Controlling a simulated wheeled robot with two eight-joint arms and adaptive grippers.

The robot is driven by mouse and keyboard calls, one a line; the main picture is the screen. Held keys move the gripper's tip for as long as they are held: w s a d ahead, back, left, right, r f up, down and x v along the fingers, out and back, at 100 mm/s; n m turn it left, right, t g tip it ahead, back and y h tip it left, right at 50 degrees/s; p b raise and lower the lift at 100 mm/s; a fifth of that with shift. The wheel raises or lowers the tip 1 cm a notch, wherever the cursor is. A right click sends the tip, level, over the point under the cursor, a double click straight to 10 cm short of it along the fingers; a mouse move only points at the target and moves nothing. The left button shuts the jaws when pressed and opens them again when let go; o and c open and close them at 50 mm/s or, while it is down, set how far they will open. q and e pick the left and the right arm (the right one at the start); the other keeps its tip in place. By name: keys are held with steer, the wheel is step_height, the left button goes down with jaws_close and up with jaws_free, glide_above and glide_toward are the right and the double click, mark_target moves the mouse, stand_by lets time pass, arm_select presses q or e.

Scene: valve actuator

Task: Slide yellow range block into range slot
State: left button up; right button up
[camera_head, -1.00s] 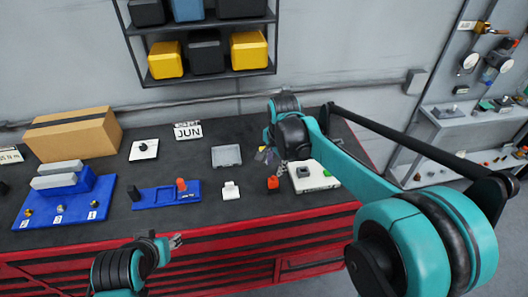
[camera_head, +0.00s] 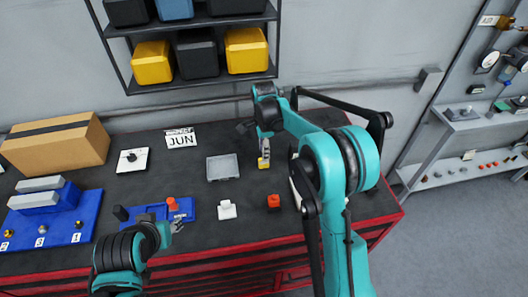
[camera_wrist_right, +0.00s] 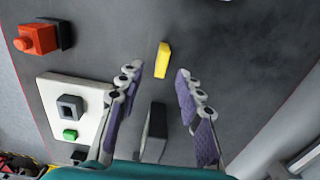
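The yellow range block (camera_head: 264,163) lies on the dark bench top, just below my right gripper (camera_head: 264,147) in the head view. In the right wrist view, the small yellow block (camera_wrist_right: 162,60) lies just beyond the fingertips, in line with the gap. The right gripper (camera_wrist_right: 158,72) is open and empty, its purple-padded fingers wide apart. A white plate (camera_wrist_right: 93,92) with a dark square socket (camera_wrist_right: 70,107) stands left of the fingers; I cannot tell if that is the range slot. My left gripper (camera_head: 176,228) is near the blue tray (camera_head: 145,213); its finger opening is unclear.
A dark upright piece (camera_wrist_right: 155,132) shows between the right fingers. A red-orange block (camera_head: 273,201), a white piece (camera_head: 227,209) and a grey tray (camera_head: 222,167) stand on the bench. A shelf with bins (camera_head: 200,56) is behind. My right arm hides most of the white plate in the head view.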

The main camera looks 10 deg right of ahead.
mark_target(264, 167)
steer(key=shift+w+f, duration=0.2)
steer(key=shift+w, duration=0.1)
step_height(264, 167, down, 7)
steer(key=shift+s+f, duration=0.1)
steer(key=shift+f, duration=0.1)
jaws_close()
